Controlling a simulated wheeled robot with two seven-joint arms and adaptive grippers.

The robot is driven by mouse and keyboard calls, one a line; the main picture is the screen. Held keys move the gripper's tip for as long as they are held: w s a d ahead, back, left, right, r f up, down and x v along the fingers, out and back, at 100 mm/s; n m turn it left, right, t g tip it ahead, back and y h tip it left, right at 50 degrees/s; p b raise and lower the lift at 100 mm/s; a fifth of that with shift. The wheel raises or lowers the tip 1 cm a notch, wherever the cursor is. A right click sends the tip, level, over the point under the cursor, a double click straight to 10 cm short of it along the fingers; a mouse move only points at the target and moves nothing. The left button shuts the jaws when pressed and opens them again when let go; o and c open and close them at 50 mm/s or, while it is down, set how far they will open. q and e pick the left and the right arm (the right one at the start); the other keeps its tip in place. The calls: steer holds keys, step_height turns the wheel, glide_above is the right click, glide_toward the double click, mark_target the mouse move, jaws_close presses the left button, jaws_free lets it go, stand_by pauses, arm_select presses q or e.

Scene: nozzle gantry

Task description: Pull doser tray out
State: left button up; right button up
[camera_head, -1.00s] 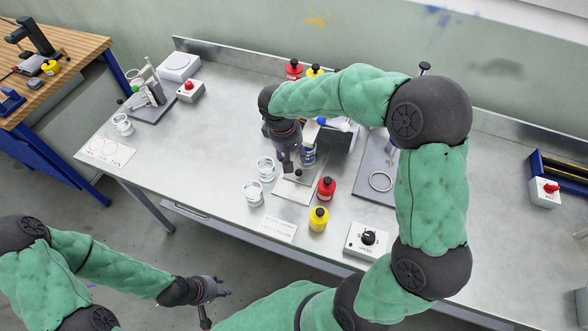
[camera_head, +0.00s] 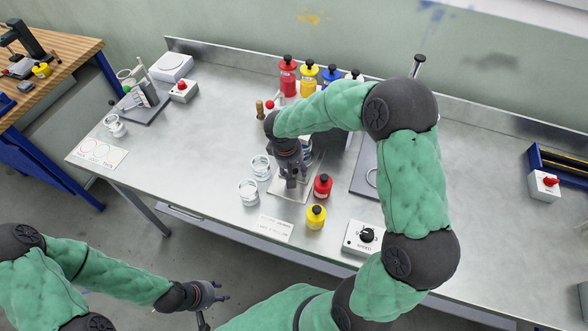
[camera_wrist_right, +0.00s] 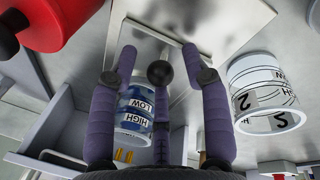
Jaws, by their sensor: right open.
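The doser tray, a pale flat plate (camera_head: 283,194), lies on the bench under my right gripper (camera_head: 291,180). In the right wrist view, the gripper (camera_wrist_right: 160,62) is open, with a finger on each side of a black ball knob (camera_wrist_right: 160,73). A pale plate (camera_wrist_right: 215,22) shows beyond the fingertips. A jar with a HIGH/LOW band (camera_wrist_right: 135,112) is partly hidden behind the fingers. Whether the fingers touch the knob is unclear. My left gripper (camera_head: 215,296) hangs in front of the bench, away from the tray, too small to read its jaws.
Red (camera_head: 322,186) and yellow (camera_head: 316,217) bottles stand just right of the tray. Two clear jars (camera_head: 261,167) (camera_head: 249,192) stand to its left. A dial box (camera_head: 364,238) is at the front right. Several bottles line the back.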

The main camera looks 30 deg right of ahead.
jaws_close()
steer(key=s+a+b, duration=0.1)
steer(key=s+a, duration=0.2)
steer(key=a, duration=0.1)
steer(key=s+a+b, duration=0.1)
steer(key=s+a, duration=0.2)
steer(key=a, duration=0.1)
steer(key=shift+s, duration=0.4)
jaws_free()
steer(key=shift+d, duration=0.1)
step_height(320, 180, up, 12)
steer(key=a, duration=0.2)
steer(key=shift+a, duration=0.15)
